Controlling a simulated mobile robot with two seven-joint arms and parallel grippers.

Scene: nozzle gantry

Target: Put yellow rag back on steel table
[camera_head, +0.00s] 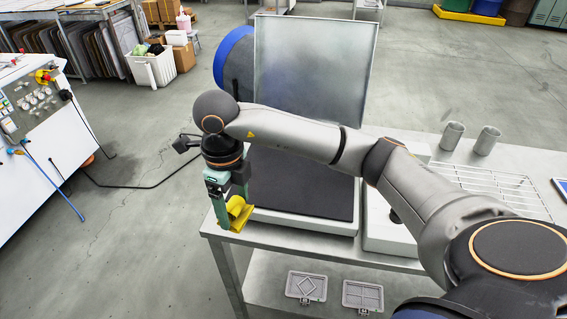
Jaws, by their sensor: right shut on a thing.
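A yellow rag (240,219) is bunched between the fingers of my right gripper (232,212). The gripper points down and is shut on the rag over the left front corner of the steel table (221,240). I cannot tell whether the rag touches the tabletop or hangs just above it. My right arm reaches across the table from the right and hides part of it. My left gripper is not in view.
A dark flat pad in a pale tray with a raised metal lid (312,62) stands beside the gripper. Two grey cups (487,140) and a wire rack (492,182) are at the right. Two grey framed plates (306,286) lie on the lower shelf. A white control cabinet (40,150) stands left.

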